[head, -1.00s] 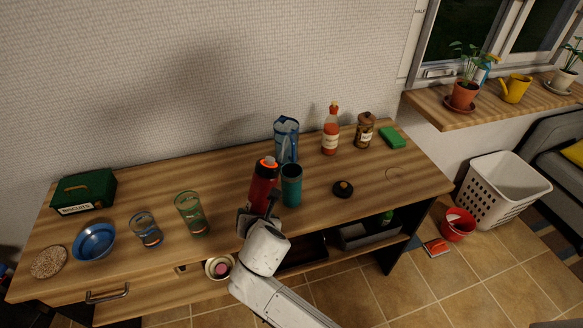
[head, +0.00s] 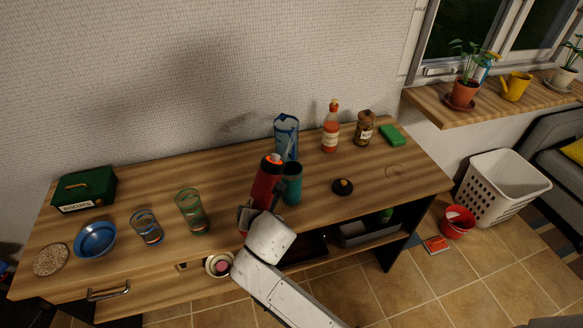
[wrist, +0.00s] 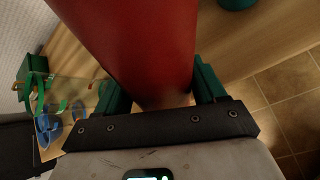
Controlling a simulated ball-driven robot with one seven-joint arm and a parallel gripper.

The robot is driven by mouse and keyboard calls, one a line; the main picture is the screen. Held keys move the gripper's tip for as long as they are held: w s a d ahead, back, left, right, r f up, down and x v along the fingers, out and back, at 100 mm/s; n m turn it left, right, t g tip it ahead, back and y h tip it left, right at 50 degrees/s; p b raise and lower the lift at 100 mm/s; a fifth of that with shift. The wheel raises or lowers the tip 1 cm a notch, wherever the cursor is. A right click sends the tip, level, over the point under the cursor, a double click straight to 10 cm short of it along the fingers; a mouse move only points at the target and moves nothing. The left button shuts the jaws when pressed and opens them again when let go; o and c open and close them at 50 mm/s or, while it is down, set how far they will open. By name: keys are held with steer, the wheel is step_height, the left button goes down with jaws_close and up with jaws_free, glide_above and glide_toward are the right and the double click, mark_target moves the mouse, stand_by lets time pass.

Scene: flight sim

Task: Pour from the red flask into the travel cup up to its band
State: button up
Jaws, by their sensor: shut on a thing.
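The red flask (head: 266,184) is held in my gripper (head: 256,212) above the counter, leaning a little to the right, with its orange-ringed mouth uppermost. In the wrist view the red flask (wrist: 150,45) fills the space between the green-padded fingers of my gripper (wrist: 160,95). The teal travel cup (head: 292,184) stands upright on the counter just right of the flask, which partly overlaps it in the head view. Its band and its contents cannot be made out. A dark round lid (head: 343,187) lies on the counter to the right of the cup.
A blue patterned jug (head: 286,135) stands close behind the cup. A sauce bottle (head: 331,128) and a brown jar (head: 363,128) stand at the back. Two glasses (head: 192,210) (head: 147,227) stand to the left. The counter between lid and right edge is mostly clear.

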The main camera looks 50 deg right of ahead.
mark_target(263, 198)
steer(key=shift+r+y, duration=0.1)
steer(key=shift+y, duration=0.3)
stand_by(0.5)
steer(key=shift+a+r+m+y+p, duration=0.2)
steer(key=shift+r+m+y+p, duration=0.3)
steer(key=shift+r+p, duration=0.25)
steer(key=shift+a+r, duration=0.1)
steer(key=shift+r, duration=0.3)
steer(key=shift+a+r+y+p, duration=0.2)
steer(key=shift+r+y+p, duration=0.25)
steer(key=shift+y+p, duration=0.1)
steer(key=shift+a+r+m+y+p, duration=0.2)
steer(key=shift+r+m+y+p, duration=0.2)
steer(key=shift+r, duration=0.1)
steer(key=shift+a+r+m+y+p, duration=0.25)
steer(key=shift+r+y+p, duration=0.4)
steer(key=shift+r, duration=0.3)
steer(key=shift+a+r+m+y+p, duration=0.1)
steer(key=shift+r+m+y+p, duration=0.15)
steer(key=shift+r+y+p, duration=0.5)
stand_by(3.2)
